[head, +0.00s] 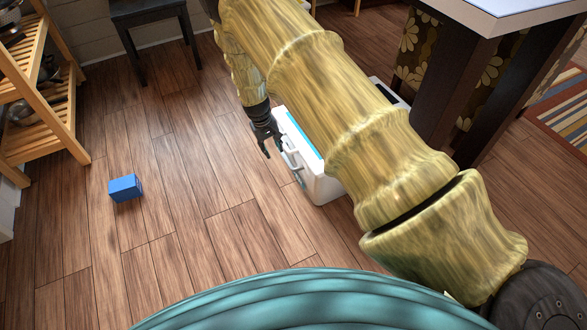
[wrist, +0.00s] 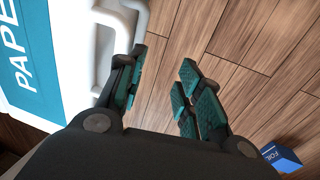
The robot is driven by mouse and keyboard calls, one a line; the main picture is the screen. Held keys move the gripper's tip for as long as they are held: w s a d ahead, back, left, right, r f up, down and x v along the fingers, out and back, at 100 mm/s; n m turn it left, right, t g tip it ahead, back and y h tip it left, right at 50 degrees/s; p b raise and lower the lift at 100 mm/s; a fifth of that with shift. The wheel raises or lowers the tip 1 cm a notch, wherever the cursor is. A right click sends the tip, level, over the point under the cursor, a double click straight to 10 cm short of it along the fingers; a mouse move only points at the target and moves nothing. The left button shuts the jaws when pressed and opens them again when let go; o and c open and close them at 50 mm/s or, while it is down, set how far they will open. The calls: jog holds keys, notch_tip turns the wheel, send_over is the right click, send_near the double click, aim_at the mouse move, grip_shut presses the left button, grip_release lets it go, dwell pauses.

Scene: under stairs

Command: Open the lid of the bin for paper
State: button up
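The paper bin (head: 325,181) is white with a blue stripe and stands on the floor, partly hidden behind my arm in the head view. In the wrist view its white body (wrist: 72,30) fills the left side, with a blue label (wrist: 24,52) reading "PAPE". A pale handle (wrist: 141,18) sticks out from its side; it also shows in the head view (head: 291,163). My gripper (head: 272,152) is beside the handle side of the bin. In the wrist view my gripper (wrist: 163,80) has its fingers apart with only floor between them. The left finger is close to the handle; contact cannot be told.
A small blue foil box (head: 125,188) lies on the floor to the left. A wooden shelf (head: 45,110) stands at the far left, a dark stool (head: 150,15) at the back, a table (head: 470,60) at right.

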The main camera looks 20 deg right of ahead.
notch_tip(320, 180, up, 10)
jog(key=a+p, duration=0.2)
jog(key=p, duration=0.2)
jog(key=s+d+p, duration=0.2)
jog(key=s+p, duration=0.4)
jog(key=s, duration=0.5)
jog(key=s+d+p, duration=0.1)
jog(key=s+p, duration=0.6)
jog(key=s, duration=0.4)
jog(key=shift+d+y, duration=0.3)
jog(key=shift+d, duration=0.1)
